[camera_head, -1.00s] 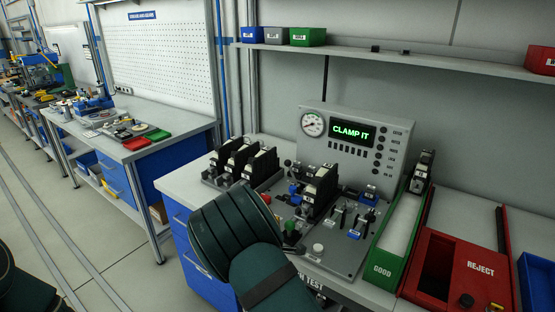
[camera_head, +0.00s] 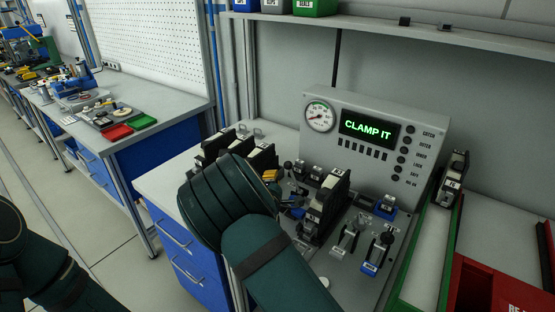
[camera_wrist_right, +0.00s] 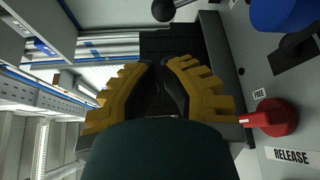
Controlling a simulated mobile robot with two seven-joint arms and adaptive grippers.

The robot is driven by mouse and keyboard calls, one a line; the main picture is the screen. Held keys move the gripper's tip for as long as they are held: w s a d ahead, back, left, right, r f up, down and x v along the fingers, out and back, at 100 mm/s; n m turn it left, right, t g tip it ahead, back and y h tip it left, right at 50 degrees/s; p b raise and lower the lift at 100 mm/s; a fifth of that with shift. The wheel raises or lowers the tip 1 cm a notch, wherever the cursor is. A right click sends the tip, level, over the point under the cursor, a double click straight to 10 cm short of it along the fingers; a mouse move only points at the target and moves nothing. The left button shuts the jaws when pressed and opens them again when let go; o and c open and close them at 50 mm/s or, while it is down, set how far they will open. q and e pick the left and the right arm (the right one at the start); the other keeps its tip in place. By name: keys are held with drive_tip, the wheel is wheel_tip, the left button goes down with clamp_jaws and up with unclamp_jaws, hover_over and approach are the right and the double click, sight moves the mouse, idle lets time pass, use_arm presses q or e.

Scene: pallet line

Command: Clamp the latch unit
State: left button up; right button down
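A black latch unit with pale labels (camera_head: 327,205) stands upright in the test fixture on the bench plate (camera_head: 340,262). My right gripper (camera_head: 270,176) is just left of it, mostly hidden behind my own green wrist; a yellow finger shows. In the right wrist view, its yellow fingers (camera_wrist_right: 160,70) come together at the tips with only a thin dark gap, and I see nothing held. A black ball knob (camera_wrist_right: 163,10) is beyond the tips. A red knob (camera_wrist_right: 278,118) near FREE and RELEASE labels is to the right. My left gripper is out of view.
The grey test panel (camera_head: 370,140) reads CLAMP IT. More black units (camera_head: 218,150) stand behind my wrist. Small levers (camera_head: 345,235) are right of the fixture. A green-edged chute (camera_head: 425,250) and red reject bin (camera_head: 490,290) lie farther right.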

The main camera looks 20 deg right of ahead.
drive_tip(key=b+x, duration=0.1)
drive_tip(key=x, duration=0.8)
drive_tip(key=shift+w+d, duration=0.2)
drive_tip(key=s+d+m+b, duration=0.1)
drive_tip(key=s+r+m+t+b, duration=0.1)
drive_tip(key=b, duration=0.1)
drive_tip(key=s+d+r+m+t+h+b, duration=0.1)
drive_tip(key=shift+s+d+r+m, duration=0.25)
drive_tip(key=shift+d+m, duration=0.1)
drive_tip(key=shift+m, duration=0.05)
drive_tip(key=shift+r, duration=0.1)
wheel_tip(320, 180, up, 10)
drive_tip(key=shift+f, duration=0.2)
idle(0.4)
